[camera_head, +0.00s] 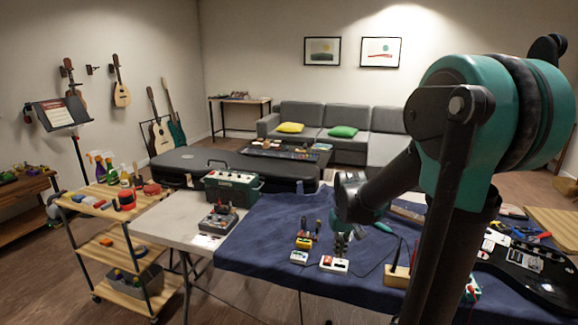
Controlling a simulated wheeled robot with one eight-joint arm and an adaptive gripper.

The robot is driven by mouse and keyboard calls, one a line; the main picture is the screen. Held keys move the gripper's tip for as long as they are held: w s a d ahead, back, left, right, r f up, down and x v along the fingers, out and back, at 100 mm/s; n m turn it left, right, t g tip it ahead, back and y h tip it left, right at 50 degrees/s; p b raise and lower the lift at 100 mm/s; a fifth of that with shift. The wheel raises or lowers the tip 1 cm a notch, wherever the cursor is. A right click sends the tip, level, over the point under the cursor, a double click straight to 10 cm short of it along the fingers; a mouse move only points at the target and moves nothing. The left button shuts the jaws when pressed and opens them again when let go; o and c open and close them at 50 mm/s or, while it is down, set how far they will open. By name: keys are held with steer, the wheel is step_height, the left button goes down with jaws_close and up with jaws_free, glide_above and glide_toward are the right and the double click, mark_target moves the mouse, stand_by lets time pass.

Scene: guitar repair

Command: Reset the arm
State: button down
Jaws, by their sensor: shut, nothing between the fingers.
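My arm, teal and dark grey, fills the right side of the head view. It reaches left and ends in my gripper (341,243), which points down over the table with the blue cloth (262,238). The fingers are shut with nothing between them. Small pedals stand close by the fingertips, among them a white one with red (334,264). I cannot tell how high the fingertips are above the cloth. My arm hides part of the table and the things on its right side.
A green amplifier box (232,188) and a grey device (218,221) stand left of the cloth. A wooden tool stand (397,276) is right of my gripper. A dark guitar body (530,270) lies at the far right. A wooden cart (112,205) stands left.

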steer(key=s+d+f+t, duration=0.1)
steer(key=s+f, duration=0.1)
steer(key=s, duration=0.5)
steer(key=s+d+f+m+t, duration=0.1)
steer(key=s+f, duration=0.1)
steer(key=s, duration=0.5)
steer(key=shift+s+f+m+t, duration=0.2)
steer(key=shift+f+m+t, duration=0.1)
steer(key=shift+f+t, duration=0.1)
steer(key=shift+d, duration=0.1)
